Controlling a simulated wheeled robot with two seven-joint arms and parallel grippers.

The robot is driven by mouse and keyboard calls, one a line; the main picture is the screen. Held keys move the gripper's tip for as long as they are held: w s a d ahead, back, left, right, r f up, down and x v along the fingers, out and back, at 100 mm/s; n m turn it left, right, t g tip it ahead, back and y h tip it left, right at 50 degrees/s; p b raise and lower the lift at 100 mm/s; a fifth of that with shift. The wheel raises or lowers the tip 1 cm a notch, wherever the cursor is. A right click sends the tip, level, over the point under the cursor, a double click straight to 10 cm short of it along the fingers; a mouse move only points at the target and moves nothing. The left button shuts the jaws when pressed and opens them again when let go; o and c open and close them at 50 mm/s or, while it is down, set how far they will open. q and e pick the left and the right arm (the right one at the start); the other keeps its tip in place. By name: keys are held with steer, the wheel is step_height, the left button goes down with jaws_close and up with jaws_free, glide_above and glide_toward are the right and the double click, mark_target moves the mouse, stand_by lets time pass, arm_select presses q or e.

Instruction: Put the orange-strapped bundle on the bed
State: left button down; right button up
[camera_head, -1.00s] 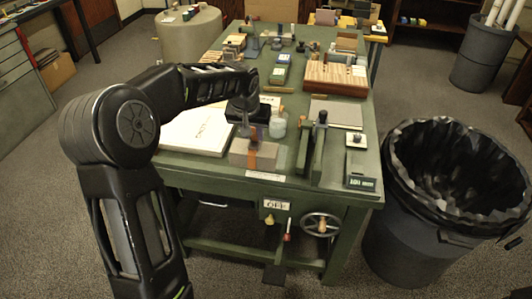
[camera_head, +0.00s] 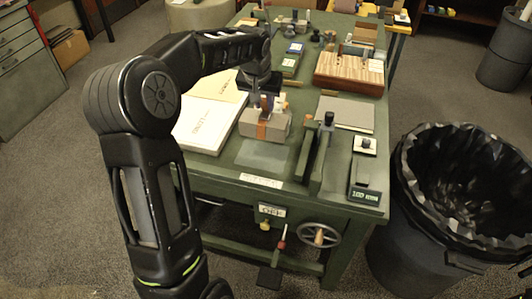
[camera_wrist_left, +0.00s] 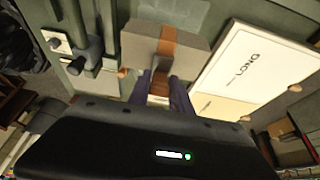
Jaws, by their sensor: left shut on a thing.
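The orange-strapped bundle (camera_head: 279,124) is a grey-brown block with an orange band around its middle. My left gripper (camera_head: 263,104) is shut on it from above, at the strap. The left wrist view shows the bundle (camera_wrist_left: 137,44) just past the fingers (camera_wrist_left: 160,85), with the strap between them. The bundle is over the green bench (camera_head: 230,178), behind a pale flat rectangle (camera_head: 262,156) set in its top, which may be the bed. I cannot tell for sure how high the bundle is above the surface. My right gripper is not in view.
A white box with lettering (camera_head: 200,127) lies close left of the bundle. A dark upright press-like tool (camera_head: 316,150) stands close right, with a small device with a display (camera_head: 364,193) beyond. A black-lined bin (camera_head: 465,190) stands right of the bench.

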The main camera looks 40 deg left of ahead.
mark_target(264, 118)
arm_select(q)
steer(key=shift+f, duration=0.1)
step_height(264, 118, down, 6)
steer(key=shift+w+f+p, duration=0.1)
steer(key=shift+p, duration=0.35)
step_height(264, 118, down, 3)
steer(key=shift+r+p, duration=0.1)
steer(key=shift+p, duration=0.2)
steer(key=shift+f, duration=0.45)
